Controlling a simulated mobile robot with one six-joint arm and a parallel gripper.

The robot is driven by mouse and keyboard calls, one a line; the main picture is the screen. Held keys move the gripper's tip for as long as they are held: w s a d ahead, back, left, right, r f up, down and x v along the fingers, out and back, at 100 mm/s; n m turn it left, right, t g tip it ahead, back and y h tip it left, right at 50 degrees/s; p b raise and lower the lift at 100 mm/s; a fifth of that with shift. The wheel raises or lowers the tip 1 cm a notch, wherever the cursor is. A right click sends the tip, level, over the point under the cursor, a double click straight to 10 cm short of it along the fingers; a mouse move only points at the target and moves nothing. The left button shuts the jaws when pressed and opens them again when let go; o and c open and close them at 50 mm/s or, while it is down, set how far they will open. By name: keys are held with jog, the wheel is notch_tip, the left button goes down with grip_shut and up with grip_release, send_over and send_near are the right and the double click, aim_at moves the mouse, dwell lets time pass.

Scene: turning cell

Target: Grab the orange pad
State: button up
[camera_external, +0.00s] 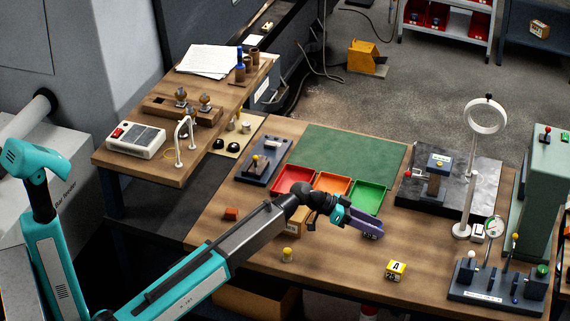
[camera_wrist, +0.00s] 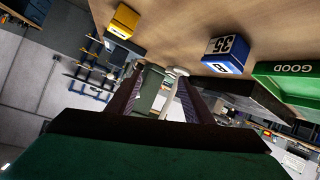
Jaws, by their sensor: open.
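A small orange-red block (camera_external: 231,214) lies on the wooden table, left of my forearm. It is the only small loose orange piece I see, and its exact shape is too small to tell. An orange tray (camera_external: 335,186) also stands between a red tray (camera_external: 293,180) and a green tray (camera_external: 369,198). My gripper (camera_external: 372,226) is over the table in front of the green tray, well right of the orange-red block. In the wrist view my gripper (camera_wrist: 160,88) has its fingers apart with nothing between them. The orange-red block is not visible there.
A yellow block marked A (camera_external: 396,270) and a small yellow piece (camera_external: 287,255) stand near the front. The wrist view shows a blue-and-white block (camera_wrist: 226,55) beside the green tray. A ring stand (camera_external: 462,230) and dial gauge (camera_external: 493,230) stand right. The front-left tabletop is mostly clear.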

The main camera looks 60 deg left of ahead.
jog(key=s+a+r+n+t, duration=0.1)
jog(key=s+a, duration=0.3)
jog(key=a, duration=0.5)
jog(key=s+a+r+t, duration=0.1)
jog(key=s+a+t, duration=0.15)
jog(key=a, duration=0.55)
jog(key=s+a+r+n, duration=0.1)
jog(key=s+a, duration=0.3)
jog(key=a, duration=0.5)
jog(key=m+g+p, duration=0.3)
jog(key=m+p, duration=0.3)
jog(key=p, duration=0.1)
send_near(231, 210)
jog(key=w, duration=0.2)
jog(key=w+d+f, duration=0.1)
jog(key=shift+w+h, duration=0.15)
jog(key=shift+h, duration=0.15)
jog(key=shift+s+f+g, duration=0.1)
jog(key=shift+s+g, duration=0.15)
jog(key=shift+s, duration=0.3)
jog(key=shift+w, duration=0.1)
jog(key=shift+w+d+f, duration=0.25)
jog(key=shift+w+d, duration=0.05)
jog(key=shift+w, duration=0.15)
jog(key=shift+d, duration=0.1)
